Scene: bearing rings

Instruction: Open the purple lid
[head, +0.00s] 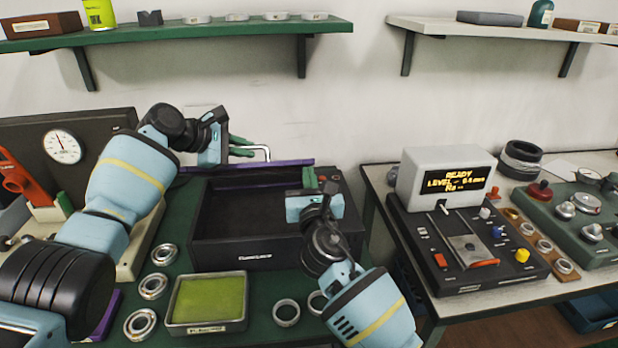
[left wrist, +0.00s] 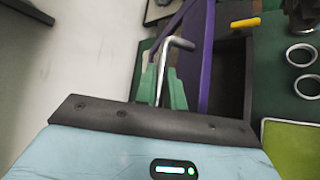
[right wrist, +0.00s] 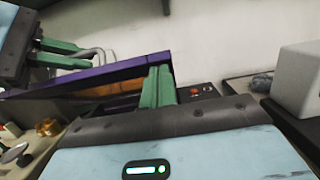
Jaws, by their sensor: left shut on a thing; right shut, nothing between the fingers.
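The purple lid (head: 250,167) shows as a thin purple edge along the back of a dark box (head: 222,256). The lid appears raised, with the dark inside of the box open in front of it. Its purple edge also shows in the left wrist view (left wrist: 207,60) and slanting in the right wrist view (right wrist: 95,76). My left gripper (head: 243,147) is shut on the bent metal handle (head: 264,150) at the lid; the handle also shows in the left wrist view (left wrist: 163,72). My right gripper (head: 310,178) is shut and empty, at the box's right back corner.
A green tray (head: 205,328) and several bearing rings (head: 153,286) lie in front of the box. A dial gauge panel (head: 62,146) stands at left. A device with a display (head: 447,178) stands on the right table. Green shelf (head: 180,35) above.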

